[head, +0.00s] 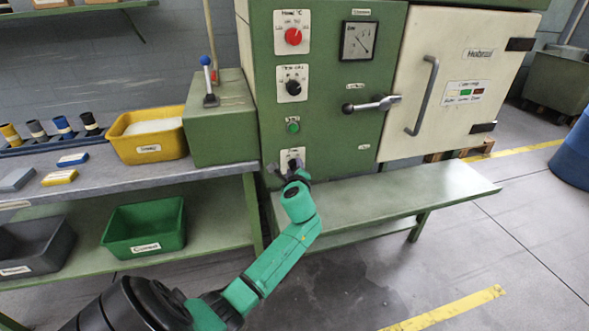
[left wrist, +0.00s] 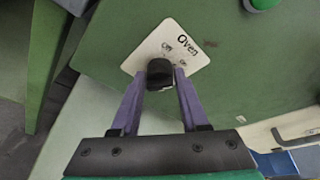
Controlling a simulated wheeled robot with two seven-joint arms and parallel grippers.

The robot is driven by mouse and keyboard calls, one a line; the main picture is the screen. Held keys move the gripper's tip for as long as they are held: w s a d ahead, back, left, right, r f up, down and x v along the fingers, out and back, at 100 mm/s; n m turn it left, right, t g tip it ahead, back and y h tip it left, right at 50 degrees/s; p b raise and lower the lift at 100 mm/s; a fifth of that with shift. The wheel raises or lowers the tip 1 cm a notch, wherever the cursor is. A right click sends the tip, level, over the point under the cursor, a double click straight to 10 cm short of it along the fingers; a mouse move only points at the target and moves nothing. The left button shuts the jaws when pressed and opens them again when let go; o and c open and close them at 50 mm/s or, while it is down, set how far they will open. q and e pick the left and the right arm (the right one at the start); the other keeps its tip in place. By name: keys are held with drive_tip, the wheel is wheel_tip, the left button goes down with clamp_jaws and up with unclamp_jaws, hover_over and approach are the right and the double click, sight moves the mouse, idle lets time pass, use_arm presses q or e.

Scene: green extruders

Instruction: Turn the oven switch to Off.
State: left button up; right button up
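The oven switch is a small black knob (left wrist: 160,73) on a white plate (left wrist: 186,50) marked "Oven", with small Off and On labels. The plate also shows on the green machine's front in the head view (head: 292,154), partly covered by my gripper. My left gripper (head: 284,167) is at the switch. In the left wrist view its purple fingers (left wrist: 161,78) stand on either side of the knob, apart, with what look like narrow gaps. Contact is not clear, and I cannot tell where the knob points. My right gripper is not in view.
Above the switch are a green button (head: 293,127), a black dial (head: 293,87) and a red dial (head: 293,36). A lever handle (head: 371,104) sticks out to the right, beside the cream door (head: 456,84). A green bench (head: 430,190) lies below; a workbench stands left.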

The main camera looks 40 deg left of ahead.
use_arm(q)
clamp_jaws()
use_arm(e)
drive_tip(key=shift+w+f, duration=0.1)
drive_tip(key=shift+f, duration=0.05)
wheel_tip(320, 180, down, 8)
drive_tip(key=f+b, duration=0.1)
drive_tip(key=b, duration=0.8)
use_arm(q)
drive_tip(key=shift+s+f+n+t+y+b, duration=0.15)
drive_tip(key=shift+n+t+b, duration=0.65)
drive_tip(key=shift+n, duration=0.95)
drive_tip(key=shift+w+f+n+t+y+b, duration=0.15)
drive_tip(key=shift+n+t+b, duration=0.4)
drive_tip(key=shift+n+b, duration=0.95)
drive_tip(key=shift+s+n+t+y+b, duration=0.15)
drive_tip(key=shift+n+t+b, duration=0.5)
drive_tip(key=shift+n, duration=1.4)
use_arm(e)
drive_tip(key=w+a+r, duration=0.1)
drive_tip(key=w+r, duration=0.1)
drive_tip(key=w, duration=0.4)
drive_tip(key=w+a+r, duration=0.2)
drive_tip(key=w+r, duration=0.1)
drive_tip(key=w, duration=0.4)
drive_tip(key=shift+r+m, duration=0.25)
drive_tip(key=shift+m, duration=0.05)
